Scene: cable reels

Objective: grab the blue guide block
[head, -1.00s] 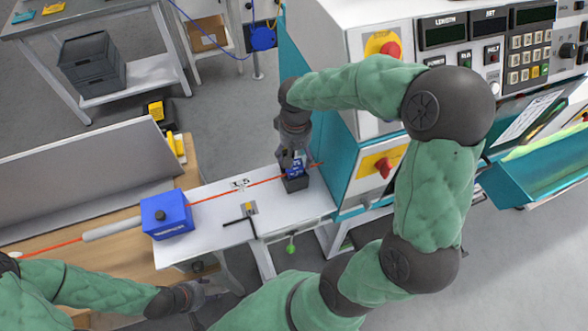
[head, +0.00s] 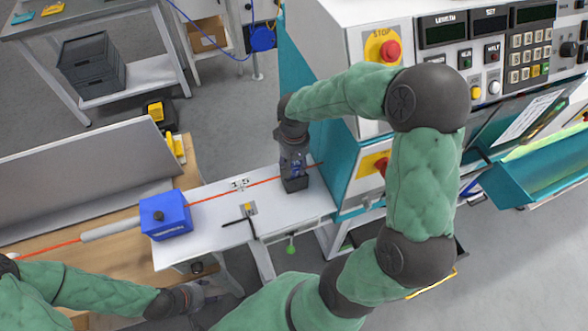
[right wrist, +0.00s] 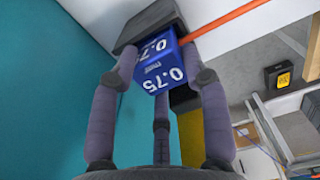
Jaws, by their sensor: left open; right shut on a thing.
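The small blue guide block (right wrist: 160,68), marked "0.75" in white, is in the right wrist view, set on a dark base (right wrist: 142,22). My right gripper (right wrist: 161,80) is shut on it, with fingers on both sides. In the head view my right gripper (head: 294,172) points down at the right end of the white bench, hiding most of the block above its dark base (head: 295,185). An orange-red cable (right wrist: 235,20) runs at the block. My left gripper (head: 203,291) is open, low at the left and away from the block.
A larger blue box (head: 166,216) with a black knob stands on the white bench (head: 220,220) at left. The teal and white machine (head: 330,25) rises right beside my right gripper. A black-handled clamp (head: 248,210) sits at the bench's front edge.

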